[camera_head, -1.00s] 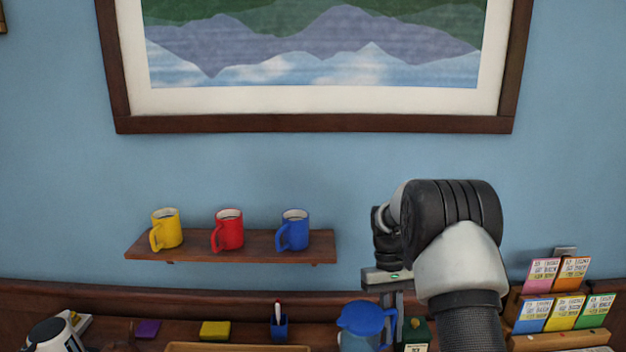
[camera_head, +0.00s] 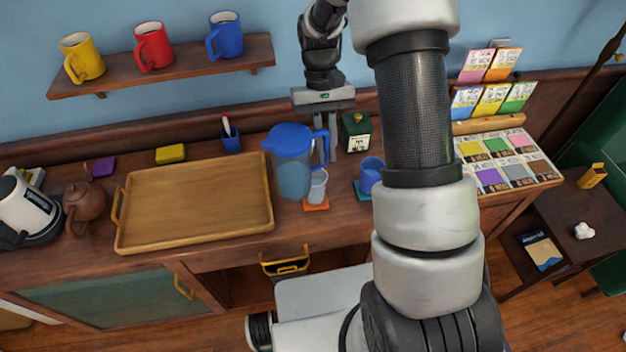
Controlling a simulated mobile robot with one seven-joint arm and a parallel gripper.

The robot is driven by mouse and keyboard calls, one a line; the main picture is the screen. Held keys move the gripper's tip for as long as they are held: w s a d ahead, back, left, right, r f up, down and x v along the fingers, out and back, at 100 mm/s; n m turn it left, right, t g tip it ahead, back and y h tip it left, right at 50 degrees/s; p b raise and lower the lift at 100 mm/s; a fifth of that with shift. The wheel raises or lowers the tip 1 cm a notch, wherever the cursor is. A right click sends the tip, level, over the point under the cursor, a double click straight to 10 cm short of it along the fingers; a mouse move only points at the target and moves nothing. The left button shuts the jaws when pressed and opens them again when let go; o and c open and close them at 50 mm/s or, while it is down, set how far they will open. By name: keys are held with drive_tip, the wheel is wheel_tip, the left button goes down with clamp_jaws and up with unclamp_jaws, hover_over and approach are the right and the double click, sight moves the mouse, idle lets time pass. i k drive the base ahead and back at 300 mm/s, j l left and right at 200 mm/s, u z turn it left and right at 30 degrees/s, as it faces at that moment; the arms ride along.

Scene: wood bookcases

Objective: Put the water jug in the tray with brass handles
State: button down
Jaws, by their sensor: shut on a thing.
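The water jug (camera_head: 293,172) is clear with a blue lid and a blue handle on its right. It stands upright at the right end of the tray, and I cannot tell whether its base touches the counter. My gripper (camera_head: 325,150) points down and is shut on the jug's handle. The wooden tray (camera_head: 190,244) lies empty on the counter, left of the jug. A brass handle shows at its left end; its right end is partly behind the jug.
A clear glass (camera_head: 317,186) on an orange coaster stands close in front of the jug. A blue mug (camera_head: 370,175), a green box (camera_head: 356,132) and a blue pen cup (camera_head: 231,140) are near. A brown teapot (camera_head: 84,202) and a kettle (camera_head: 28,210) stand left of the tray.

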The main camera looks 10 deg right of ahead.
sight(154, 213)
drive_tip(key=j+u, duration=0.2)
drive_tip(key=j, duration=0.85)
drive_tip(key=j+u, duration=0.15)
drive_tip(key=j, duration=0.9)
drive_tip(key=i, duration=0.05)
